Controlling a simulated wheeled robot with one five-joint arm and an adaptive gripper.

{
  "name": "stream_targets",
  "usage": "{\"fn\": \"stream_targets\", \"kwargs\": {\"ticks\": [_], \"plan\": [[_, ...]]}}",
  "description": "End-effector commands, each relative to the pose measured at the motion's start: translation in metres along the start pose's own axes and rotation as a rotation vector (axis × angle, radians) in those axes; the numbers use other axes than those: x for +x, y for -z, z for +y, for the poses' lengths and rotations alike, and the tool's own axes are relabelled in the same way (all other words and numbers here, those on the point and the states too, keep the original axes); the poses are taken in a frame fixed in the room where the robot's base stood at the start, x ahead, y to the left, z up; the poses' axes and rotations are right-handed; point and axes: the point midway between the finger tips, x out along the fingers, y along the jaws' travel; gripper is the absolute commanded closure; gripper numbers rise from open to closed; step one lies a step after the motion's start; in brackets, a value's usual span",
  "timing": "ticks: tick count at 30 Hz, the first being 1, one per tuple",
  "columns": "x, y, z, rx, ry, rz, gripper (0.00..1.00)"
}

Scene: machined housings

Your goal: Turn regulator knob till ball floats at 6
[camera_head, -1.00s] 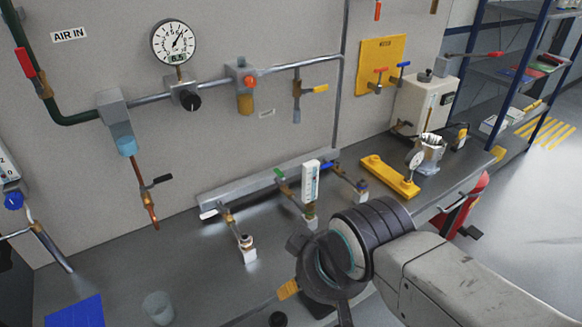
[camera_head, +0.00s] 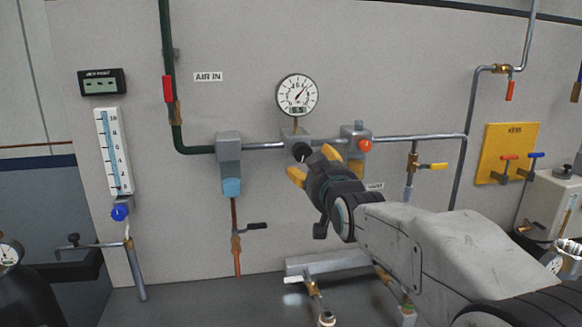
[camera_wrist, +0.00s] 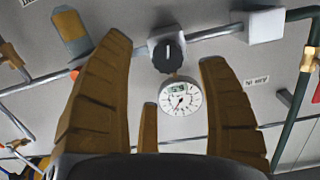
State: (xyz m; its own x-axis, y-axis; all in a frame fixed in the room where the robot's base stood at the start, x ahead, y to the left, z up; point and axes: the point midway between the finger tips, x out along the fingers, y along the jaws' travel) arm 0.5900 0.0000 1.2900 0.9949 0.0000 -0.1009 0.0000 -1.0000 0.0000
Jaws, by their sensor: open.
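The black regulator knob (camera_head: 301,151) sits on a grey block in the wall pipe, below a round white gauge (camera_head: 297,95) whose needle points up and right. In the wrist view the knob (camera_wrist: 169,57) lies ahead between my fingers, with the gauge (camera_wrist: 181,97) beside it. My gripper (camera_head: 313,165) is open and empty, its yellow fingertips just in front of the knob and to its lower right; I see no contact. A tall scaled flow tube (camera_head: 114,150) with a blue knob (camera_head: 120,212) hangs on the left wall. I cannot make out its ball.
An orange-red knob (camera_head: 365,146) on another block is close right of my gripper. A blue-ended filter block (camera_head: 229,165) and a black-handled valve (camera_head: 257,226) are to the left. A yellow-handled valve (camera_head: 432,166) is to the right. Bare wall lies around the gauge.

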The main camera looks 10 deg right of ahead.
Motion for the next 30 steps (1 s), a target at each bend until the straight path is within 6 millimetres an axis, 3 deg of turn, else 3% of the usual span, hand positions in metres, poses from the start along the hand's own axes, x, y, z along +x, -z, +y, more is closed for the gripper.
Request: {"fn": "stream_targets", "kwargs": {"ticks": [6,21,30], "plan": [[0.023,0.011,0.000,0.000,0.000,0.093,0.32],[0.076,0.019,0.000,0.000,0.000,0.099,0.32],[0.092,0.020,0.000,0.000,0.000,0.100,0.32]]}}
